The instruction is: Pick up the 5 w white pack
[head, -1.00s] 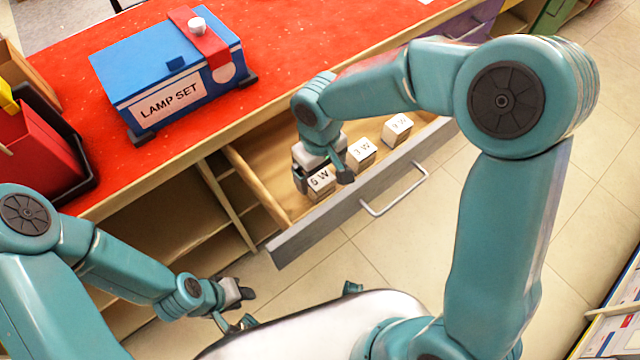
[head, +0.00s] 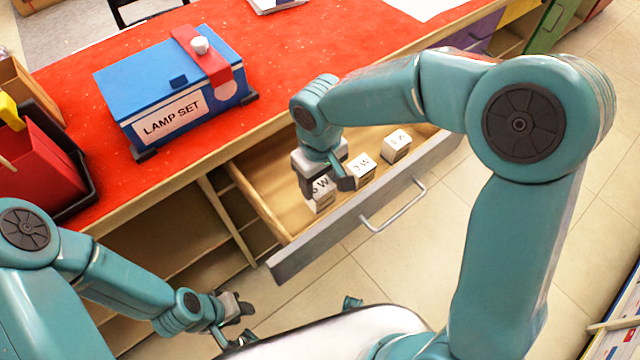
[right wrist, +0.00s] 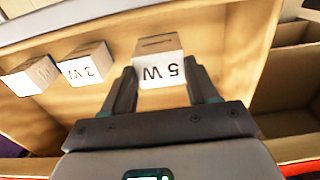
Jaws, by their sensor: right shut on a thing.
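The 5 W white pack (head: 319,196), a small box with a white label, is at the left end of a row of packs in the open drawer (head: 284,263). My right gripper (head: 334,181) is over it and shut on it, covering part of its label. In the right wrist view the pack (right wrist: 160,70) sits between the two fingers (right wrist: 163,88), its 5 W label upside down. I cannot tell whether it still touches the drawer floor. My left gripper (head: 240,322) is open and empty, low in front of the cabinet.
The 3 W pack (head: 361,167) and another white pack (head: 396,146) stand right of the 5 W pack. The drawer front has a metal handle (head: 394,207). A blue LAMP SET box (head: 175,85) is on the red tabletop (head: 300,50); a red bin (head: 40,160) is at left.

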